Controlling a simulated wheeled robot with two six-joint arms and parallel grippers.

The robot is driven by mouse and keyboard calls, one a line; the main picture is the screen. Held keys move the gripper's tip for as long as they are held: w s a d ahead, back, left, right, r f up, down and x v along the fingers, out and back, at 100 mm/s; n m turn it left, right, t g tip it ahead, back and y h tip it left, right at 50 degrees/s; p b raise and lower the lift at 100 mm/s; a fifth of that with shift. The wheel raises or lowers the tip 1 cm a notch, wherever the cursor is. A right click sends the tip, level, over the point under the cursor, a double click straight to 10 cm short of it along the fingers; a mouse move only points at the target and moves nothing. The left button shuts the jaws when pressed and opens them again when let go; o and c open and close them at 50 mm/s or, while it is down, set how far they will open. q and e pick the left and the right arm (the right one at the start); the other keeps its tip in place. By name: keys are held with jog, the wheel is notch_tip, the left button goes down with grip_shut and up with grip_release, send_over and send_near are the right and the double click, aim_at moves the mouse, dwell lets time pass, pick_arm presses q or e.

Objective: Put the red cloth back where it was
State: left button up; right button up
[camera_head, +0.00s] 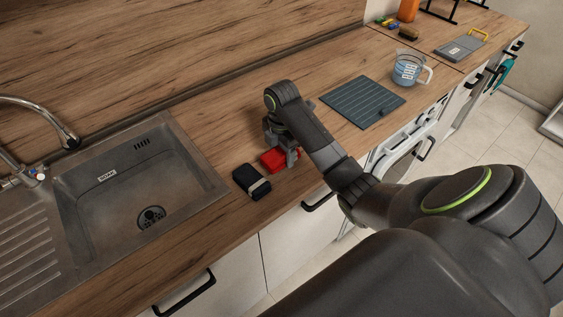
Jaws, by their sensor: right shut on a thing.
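The red cloth (273,160) is on or just above the wooden counter, to the right of the sink; I cannot tell whether it touches the surface. My right gripper (287,155) reaches down from above and is shut on the red cloth, hiding part of it. A dark folded cloth with a pale band (251,182) lies just left of the red cloth, near the counter's front edge. My left gripper is not in view.
A steel sink (185,165) with a tap (62,135) is at the left. A dark ribbed mat (362,100) and a measuring jug (407,68) are to the right. An orange container (408,10) stands at the far end. The counter between gripper and mat is clear.

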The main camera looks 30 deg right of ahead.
aim_at(282, 160)
notch_tip(282, 160, down, 2)
jog(key=shift+f, duration=0.55)
jog(key=shift+f, duration=0.15)
jog(key=o, duration=1)
jog(key=shift+c, duration=0.2)
notch_tip(282, 160, up, 5)
jog(key=shift+r+b, duration=0.15)
jog(key=shift+b, duration=0.15)
notch_tip(282, 160, up, 5)
jog(key=p, duration=0.5)
jog(key=shift+r+p, duration=0.2)
jog(key=shift+p, duration=0.2)
jog(key=shift+r+p, duration=0.8)
jog(key=shift+p, duration=0.05)
